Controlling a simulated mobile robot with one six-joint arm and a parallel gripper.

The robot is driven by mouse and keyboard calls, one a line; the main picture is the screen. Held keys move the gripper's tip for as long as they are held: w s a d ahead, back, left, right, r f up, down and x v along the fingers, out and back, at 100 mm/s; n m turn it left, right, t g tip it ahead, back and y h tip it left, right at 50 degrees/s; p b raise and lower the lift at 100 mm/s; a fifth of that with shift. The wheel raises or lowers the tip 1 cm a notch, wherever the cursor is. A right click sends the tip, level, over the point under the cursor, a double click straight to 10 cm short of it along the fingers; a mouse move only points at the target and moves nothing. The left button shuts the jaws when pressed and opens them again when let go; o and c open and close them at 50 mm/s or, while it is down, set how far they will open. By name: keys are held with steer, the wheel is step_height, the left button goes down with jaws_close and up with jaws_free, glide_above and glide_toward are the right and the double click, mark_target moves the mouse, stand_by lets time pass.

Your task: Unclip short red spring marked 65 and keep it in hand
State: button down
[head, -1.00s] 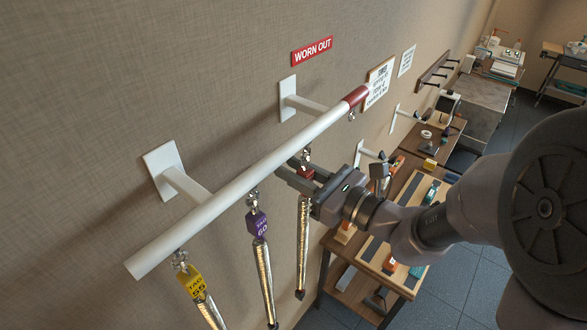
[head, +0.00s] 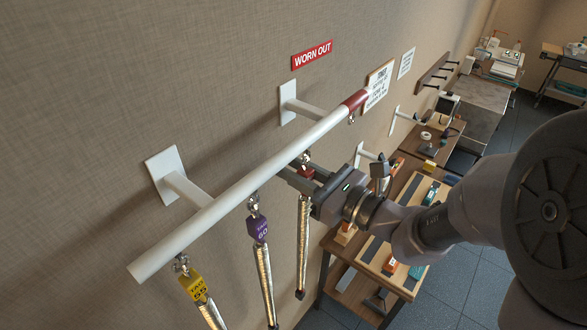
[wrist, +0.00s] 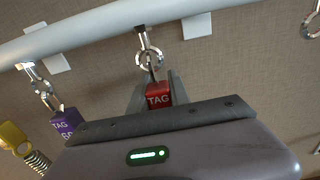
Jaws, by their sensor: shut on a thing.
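The short red spring hangs below the white rail, with a red tag block (head: 305,171) at its top and a silver coil (head: 302,240) below. My gripper (head: 303,174) is shut on the red tag block, just under the rail. In the wrist view the red tag (wrist: 158,95) reads "TAG"; its number is hidden behind my gripper (wrist: 157,92). A metal clip (wrist: 149,55) above the tag reaches up to the rail; it still appears hooked there.
The white rail (head: 230,183) slants across the wall. A purple-tagged spring (head: 258,229) marked 60 and a yellow-tagged spring (head: 194,284) marked 55 hang to the left. An empty hook (head: 351,117) is near the rail's red end. A workbench (head: 345,262) stands below right.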

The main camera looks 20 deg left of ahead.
mark_target(311, 179)
steer(key=shift+b+v, duration=0.6)
steer(key=shift+v, duration=1.9)
